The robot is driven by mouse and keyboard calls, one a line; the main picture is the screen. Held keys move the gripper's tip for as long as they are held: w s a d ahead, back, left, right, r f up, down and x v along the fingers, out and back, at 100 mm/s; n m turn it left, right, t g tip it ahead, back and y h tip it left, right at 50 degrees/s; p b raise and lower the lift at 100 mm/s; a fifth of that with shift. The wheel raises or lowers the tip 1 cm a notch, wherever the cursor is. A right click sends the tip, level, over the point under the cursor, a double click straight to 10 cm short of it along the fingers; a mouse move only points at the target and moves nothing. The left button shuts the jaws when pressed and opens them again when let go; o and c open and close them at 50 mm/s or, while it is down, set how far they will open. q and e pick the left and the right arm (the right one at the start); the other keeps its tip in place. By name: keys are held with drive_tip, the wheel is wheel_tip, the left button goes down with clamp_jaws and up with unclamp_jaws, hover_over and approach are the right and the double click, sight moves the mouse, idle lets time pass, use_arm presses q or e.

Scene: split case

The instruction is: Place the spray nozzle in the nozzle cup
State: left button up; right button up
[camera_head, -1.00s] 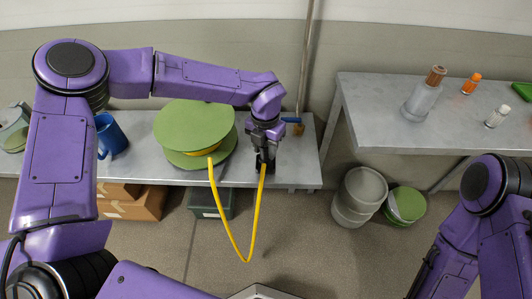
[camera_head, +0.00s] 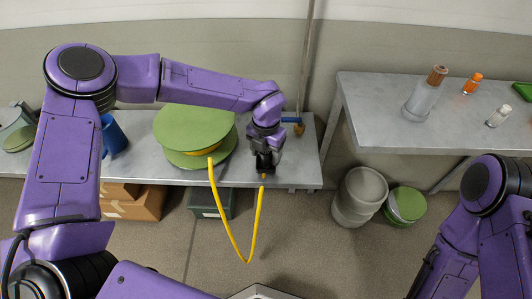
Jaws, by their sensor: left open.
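My left gripper (camera_head: 265,163) is at the front right edge of the left bench, pointing down and open. A yellow hose (camera_head: 232,242) runs from the green reel (camera_head: 193,126), hangs in a loop below the bench edge and rises to just below the gripper. A small orange-yellow piece shows at the hose's upper end. The spray nozzle and the nozzle cup cannot be told apart from the dark parts at the fingers. My right gripper is out of view; only part of the right arm shows at the lower right.
A blue mug (camera_head: 115,135) stands left of the reel on the bench (camera_head: 300,160). A pipe with a blue-handled valve (camera_head: 292,120) rises behind the gripper. Boxes sit below. At right, a shelf (camera_head: 380,115) holds several bottles, with a grey drum (camera_head: 360,197) beneath it.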

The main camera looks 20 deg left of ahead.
sight(266, 150)
use_arm(q)
wheel_tip(266, 150, up, 12)
drive_tip(key=shift+f+p, duration=0.15)
drive_tip(key=shift+p, duration=0.25)
